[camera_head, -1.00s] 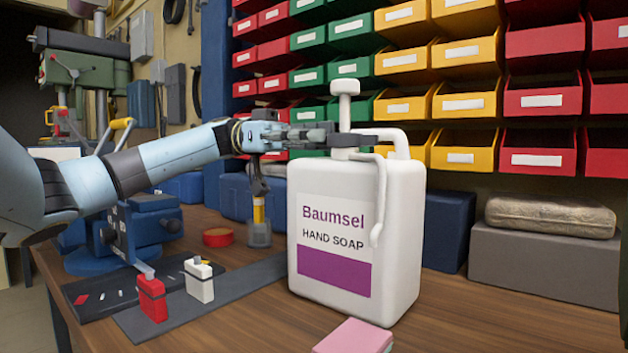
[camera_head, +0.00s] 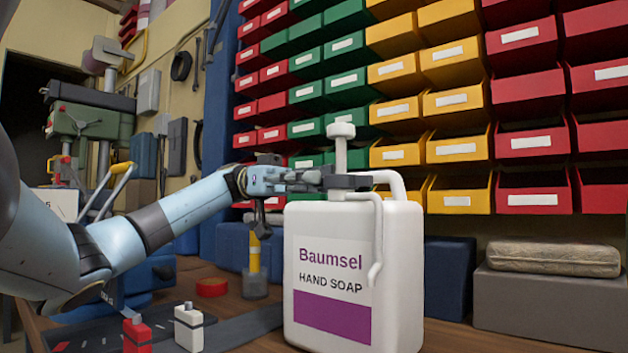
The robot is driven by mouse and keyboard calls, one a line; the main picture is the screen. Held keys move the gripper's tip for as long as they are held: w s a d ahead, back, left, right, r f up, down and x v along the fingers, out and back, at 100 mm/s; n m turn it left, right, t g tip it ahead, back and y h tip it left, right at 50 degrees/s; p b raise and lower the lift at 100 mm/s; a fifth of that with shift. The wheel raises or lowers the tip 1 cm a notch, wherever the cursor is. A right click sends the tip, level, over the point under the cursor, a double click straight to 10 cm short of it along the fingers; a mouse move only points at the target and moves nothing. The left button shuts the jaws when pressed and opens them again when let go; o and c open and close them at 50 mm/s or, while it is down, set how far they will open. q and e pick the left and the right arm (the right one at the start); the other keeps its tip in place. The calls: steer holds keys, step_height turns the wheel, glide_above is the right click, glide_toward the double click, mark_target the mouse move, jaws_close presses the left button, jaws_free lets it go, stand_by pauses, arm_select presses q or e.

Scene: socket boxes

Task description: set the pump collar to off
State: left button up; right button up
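A large white soap canister (camera_head: 405,265) labelled "Baumsel HAND SOAP" stands upright on the wooden bench. Its white pump (camera_head: 341,150) rises from the top, with a spout (camera_head: 377,240) hanging down over the front right of the label. My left gripper (camera_head: 350,182) reaches in from the left at the height of the pump's collar. Its dark fingers lie around the base of the pump stem and hide most of the collar. Whether the fingers press on the collar cannot be made out. My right gripper is not in view.
Coloured bins (camera_head: 455,145) fill the back wall. A grey box (camera_head: 545,305) stands at right.

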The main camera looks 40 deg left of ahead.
arm_select(q)
steer(key=shift+o, duration=0.6)
steer(key=shift+a, duration=0.1)
steer(key=a, duration=0.7)
steer(key=shift+s+a, duration=0.15)
steer(key=shift+s, duration=0.2)
